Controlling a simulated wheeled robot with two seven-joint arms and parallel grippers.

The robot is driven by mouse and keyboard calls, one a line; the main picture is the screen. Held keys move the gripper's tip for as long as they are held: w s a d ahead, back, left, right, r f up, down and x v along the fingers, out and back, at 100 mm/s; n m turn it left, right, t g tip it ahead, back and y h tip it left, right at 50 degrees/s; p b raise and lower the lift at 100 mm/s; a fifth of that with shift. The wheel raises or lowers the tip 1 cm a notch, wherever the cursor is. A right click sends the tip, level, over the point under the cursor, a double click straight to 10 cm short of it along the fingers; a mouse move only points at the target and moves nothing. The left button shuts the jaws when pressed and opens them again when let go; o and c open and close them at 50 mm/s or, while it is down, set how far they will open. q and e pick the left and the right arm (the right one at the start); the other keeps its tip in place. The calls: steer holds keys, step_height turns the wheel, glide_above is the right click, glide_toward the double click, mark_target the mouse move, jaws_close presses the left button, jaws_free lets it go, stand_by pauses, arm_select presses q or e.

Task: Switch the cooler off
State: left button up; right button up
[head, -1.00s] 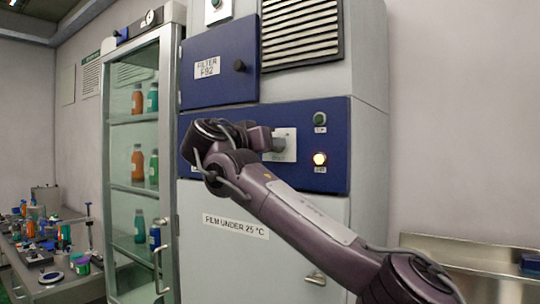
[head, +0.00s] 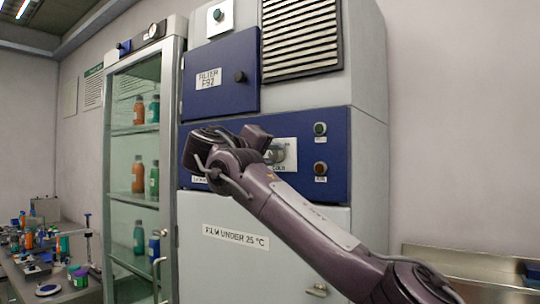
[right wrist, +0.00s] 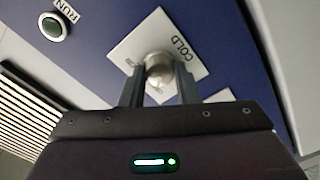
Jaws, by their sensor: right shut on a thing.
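The cooler is a tall grey cabinet (head: 368,150) with a blue control panel (head: 338,188). A round metal knob (right wrist: 158,64) sits on a white plate (right wrist: 191,50) marked "COLD". The plate also shows in the head view (head: 291,150), partly behind my arm. My right gripper (right wrist: 159,78) is shut on the knob, one finger on each side. A green indicator (head: 320,128) sits right of the plate and looks unlit; the wrist view shows "RUN" beside it. Below it the amber lamp (head: 320,168) is dark. My left gripper is not in view.
A glass-door cabinet (head: 163,180) with bottles stands left of the cooler. A blue filter door (head: 222,98) and a vent grille (head: 300,40) are above the panel. A cluttered bench (head: 75,295) is at far left, a metal sink (head: 470,263) at lower right.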

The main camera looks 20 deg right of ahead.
steer(key=shift+n, duration=0.4)
steer(key=o, duration=1)
steer(key=shift+a, duration=0.1)
steer(key=shift+c, duration=0.2)
